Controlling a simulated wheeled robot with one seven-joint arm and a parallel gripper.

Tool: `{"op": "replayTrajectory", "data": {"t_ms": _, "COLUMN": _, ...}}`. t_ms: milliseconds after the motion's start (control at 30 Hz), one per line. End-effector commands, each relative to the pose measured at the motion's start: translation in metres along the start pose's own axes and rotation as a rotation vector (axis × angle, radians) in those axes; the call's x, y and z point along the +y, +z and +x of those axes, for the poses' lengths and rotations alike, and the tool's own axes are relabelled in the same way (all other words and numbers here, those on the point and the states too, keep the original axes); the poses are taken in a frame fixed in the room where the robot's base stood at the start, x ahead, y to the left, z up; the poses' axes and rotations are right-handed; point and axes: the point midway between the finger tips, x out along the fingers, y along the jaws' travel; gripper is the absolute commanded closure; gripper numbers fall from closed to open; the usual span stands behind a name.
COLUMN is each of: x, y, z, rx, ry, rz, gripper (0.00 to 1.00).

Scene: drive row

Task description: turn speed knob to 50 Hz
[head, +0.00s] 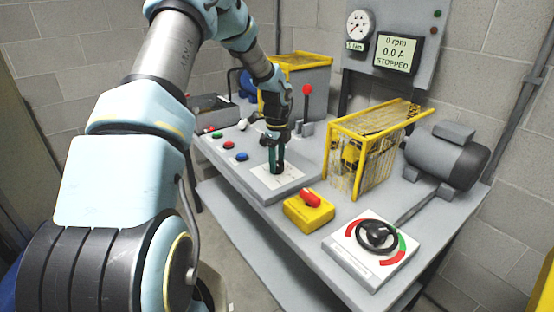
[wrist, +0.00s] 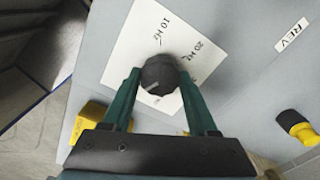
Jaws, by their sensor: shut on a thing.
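The speed knob (wrist: 160,74) is dark and round, on a white plate (wrist: 138,48) marked 10 Hz and 20 Hz; other marks are partly hidden by my gripper. A short pale line shows on the knob's lower-left part in the wrist view. My gripper (wrist: 159,82) has its green fingers on both sides of the knob, shut on it. In the head view my gripper (head: 276,166) points down onto the white plate (head: 262,178) and hides the knob. The display (head: 398,54) reads 0 rpm, 0.0 A, STOPPED.
Red, green and blue buttons (head: 241,157) lie left of the plate; a red-topped lever (head: 306,90) stands behind. A yellow box with a red switch (head: 309,207) and yellow guard (head: 372,150) are to the right. A handwheel (head: 377,236) and motor (head: 447,155) lie further right.

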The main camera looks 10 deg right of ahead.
Motion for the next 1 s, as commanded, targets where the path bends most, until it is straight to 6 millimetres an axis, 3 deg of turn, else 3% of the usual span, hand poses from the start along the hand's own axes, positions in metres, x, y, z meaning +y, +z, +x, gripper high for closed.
{"op": "replayTrajectory", "data": {"t_ms": 767, "x": -0.0004, "y": 0.001, "z": -0.0004, "rx": -0.002, "ry": -0.001, "rz": 0.108, "gripper": 0.96}}
{"op": "replayTrajectory", "data": {"t_ms": 800, "x": -0.0004, "y": 0.0011, "z": -0.0004, "rx": -0.002, "ry": -0.001, "rz": 0.108, "gripper": 0.39}}
{"op": "replayTrajectory", "data": {"t_ms": 1000, "x": -0.0003, "y": 0.0007, "z": -0.0002, "rx": -0.001, "ry": -0.001, "rz": 0.107, "gripper": 0.16}}
